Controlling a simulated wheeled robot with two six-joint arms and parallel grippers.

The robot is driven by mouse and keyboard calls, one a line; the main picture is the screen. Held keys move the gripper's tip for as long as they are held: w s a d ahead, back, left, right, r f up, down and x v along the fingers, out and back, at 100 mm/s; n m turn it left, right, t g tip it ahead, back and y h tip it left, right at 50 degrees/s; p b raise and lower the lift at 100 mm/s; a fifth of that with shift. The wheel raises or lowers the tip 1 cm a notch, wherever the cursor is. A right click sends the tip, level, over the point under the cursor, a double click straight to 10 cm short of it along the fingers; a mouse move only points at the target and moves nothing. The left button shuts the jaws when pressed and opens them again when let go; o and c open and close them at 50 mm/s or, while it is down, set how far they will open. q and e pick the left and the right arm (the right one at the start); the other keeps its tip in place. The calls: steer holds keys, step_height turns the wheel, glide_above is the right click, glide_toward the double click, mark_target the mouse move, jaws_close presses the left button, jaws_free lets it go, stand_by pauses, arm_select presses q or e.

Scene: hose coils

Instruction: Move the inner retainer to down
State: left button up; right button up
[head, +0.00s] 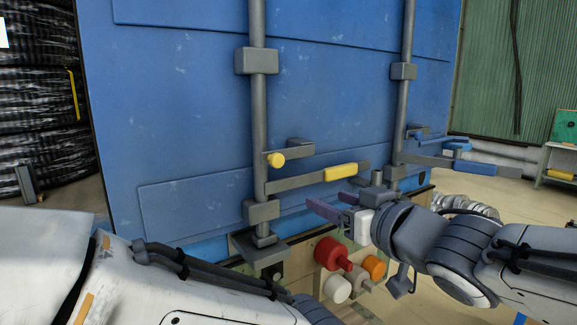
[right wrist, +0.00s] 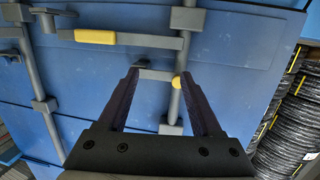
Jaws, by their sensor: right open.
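The inner retainer (head: 298,146) is a short grey bar with a yellow knob (head: 276,159) at its left end, by the left upright rod, above the yellow-gripped handle (head: 340,171). It appears roughly level. In the upside-down right wrist view, the retainer (right wrist: 155,75) and its knob (right wrist: 179,82) appear between the finger tips. My right gripper (head: 326,207) is open and empty, below and right of the retainer in the head view. Its fingers (right wrist: 162,90) appear apart from the knob, though depth is unclear. My left gripper is out of frame; only its arm shows.
A blue-gripped handle (head: 474,167) and blue retainer (head: 433,138) are on the right rod (head: 403,100). Red, orange and white knobs (head: 332,253) stick out below my right gripper. Black hose coils (head: 40,110) stand left. The blue door panel (head: 190,120) is flat behind.

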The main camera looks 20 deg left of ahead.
mark_target(279, 160)
step_height(279, 160, up, 4)
steer(key=s+a+r+n+y, duration=0.1)
steer(key=a+n+y, duration=0.1)
steer(key=a+y, duration=0.1)
steer(key=shift+g, duration=0.4)
steer(key=p+x, duration=0.1)
steer(key=x, duration=0.8)
steer(key=shift+w+a+f, duration=0.15)
steer(key=shift+w, duration=0.1)
steer(key=shift+c, duration=0.3)
jaws_close()
